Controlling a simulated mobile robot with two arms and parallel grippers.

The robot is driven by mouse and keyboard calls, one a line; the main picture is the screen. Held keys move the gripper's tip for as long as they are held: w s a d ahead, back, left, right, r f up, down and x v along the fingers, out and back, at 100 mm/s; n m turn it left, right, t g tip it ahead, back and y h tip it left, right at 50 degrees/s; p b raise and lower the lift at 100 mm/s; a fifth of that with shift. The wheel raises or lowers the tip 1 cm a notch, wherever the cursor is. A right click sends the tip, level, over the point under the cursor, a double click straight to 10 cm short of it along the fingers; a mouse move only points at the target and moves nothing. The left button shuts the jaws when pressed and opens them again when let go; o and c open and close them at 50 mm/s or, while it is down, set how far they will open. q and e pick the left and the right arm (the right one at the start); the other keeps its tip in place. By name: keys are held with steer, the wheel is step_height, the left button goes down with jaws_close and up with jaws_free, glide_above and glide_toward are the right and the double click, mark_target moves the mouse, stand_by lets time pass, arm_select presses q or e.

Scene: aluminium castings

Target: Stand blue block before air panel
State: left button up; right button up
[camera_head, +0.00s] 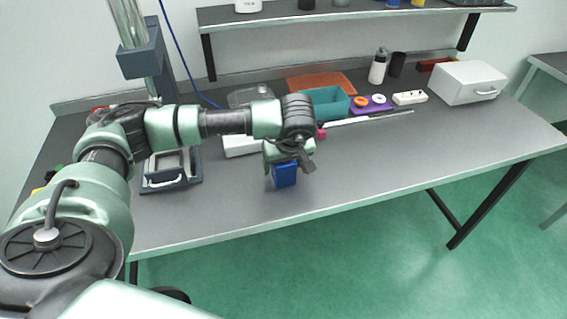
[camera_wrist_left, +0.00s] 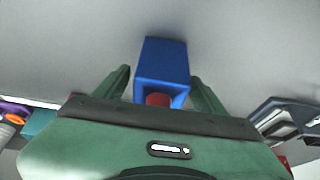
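The blue block (camera_head: 285,175) is below my left gripper (camera_head: 285,158), over the front middle of the table. In the left wrist view the block (camera_wrist_left: 162,58) lies between the two green fingers of the gripper (camera_wrist_left: 160,85). Its near end is open-looking, with something red inside. The fingers flank it closely; I cannot tell whether they press on it, or whether it touches the table. A dark stand with a clear cylinder (camera_head: 131,25) and a framed base (camera_head: 170,180) is at the left, partly behind my arm. I cannot tell whether this is the air panel. My right gripper is not in view.
Behind the gripper are a teal bin (camera_head: 325,104), an orange tray (camera_head: 320,82), a purple holder (camera_head: 372,110) and a white power strip (camera_head: 410,97). A white box (camera_head: 468,82) stands at the right. The table's front right is clear.

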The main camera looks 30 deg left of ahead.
arm_select(q)
steer(key=shift+r, duration=0.2)
steer(key=b+v, duration=0.2)
steer(key=v, duration=1)
steer(key=shift+f, duration=0.1)
